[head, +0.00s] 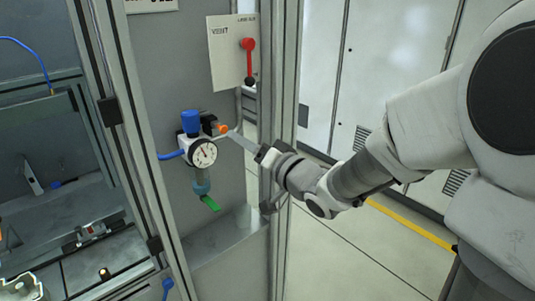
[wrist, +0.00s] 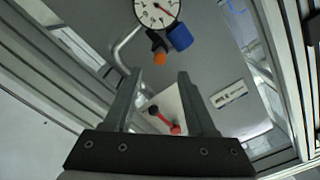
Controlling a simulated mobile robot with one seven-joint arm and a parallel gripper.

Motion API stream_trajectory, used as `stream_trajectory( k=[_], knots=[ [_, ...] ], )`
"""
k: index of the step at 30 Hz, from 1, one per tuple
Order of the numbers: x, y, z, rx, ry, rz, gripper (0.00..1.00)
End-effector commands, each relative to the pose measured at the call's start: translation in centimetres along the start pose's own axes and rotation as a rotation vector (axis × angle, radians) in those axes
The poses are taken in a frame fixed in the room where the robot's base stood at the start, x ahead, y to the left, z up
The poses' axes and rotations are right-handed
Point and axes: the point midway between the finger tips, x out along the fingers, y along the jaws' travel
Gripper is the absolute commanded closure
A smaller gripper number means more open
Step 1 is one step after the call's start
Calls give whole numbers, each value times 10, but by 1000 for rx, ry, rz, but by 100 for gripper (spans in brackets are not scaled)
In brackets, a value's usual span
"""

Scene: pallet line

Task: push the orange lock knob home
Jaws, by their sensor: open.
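The orange lock knob (head: 222,129) sticks out on the right side of the regulator, beside the blue cap (head: 190,122) and above the round gauge (head: 203,153). In the wrist view the orange knob (wrist: 159,58) shows just beyond the fingertips, between the gauge (wrist: 157,10) and my gripper. My gripper (wrist: 158,75) is open and empty, its two fingers spread apart on either side of the line to the knob. In the head view my gripper (head: 240,142) reaches in from the right, close to the knob. Whether a finger touches it I cannot tell.
A vent panel with a red lever (head: 248,60) hangs above right of the regulator. A green handle (head: 210,203) is below it. A grey frame post (head: 283,110) stands close to my arm. A blue hose (head: 170,155) enters from the left.

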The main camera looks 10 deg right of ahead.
Motion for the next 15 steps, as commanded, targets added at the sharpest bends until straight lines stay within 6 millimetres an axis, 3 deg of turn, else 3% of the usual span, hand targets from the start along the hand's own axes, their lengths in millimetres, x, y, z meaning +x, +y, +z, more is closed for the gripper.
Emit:
stream_trajectory(
  k=[6, 15],
  knots=[
    [-55, -1, -2, -3, 2, 4, 44],
    [-76, 1, 0, -2, 2, -1, 44]
  ],
)
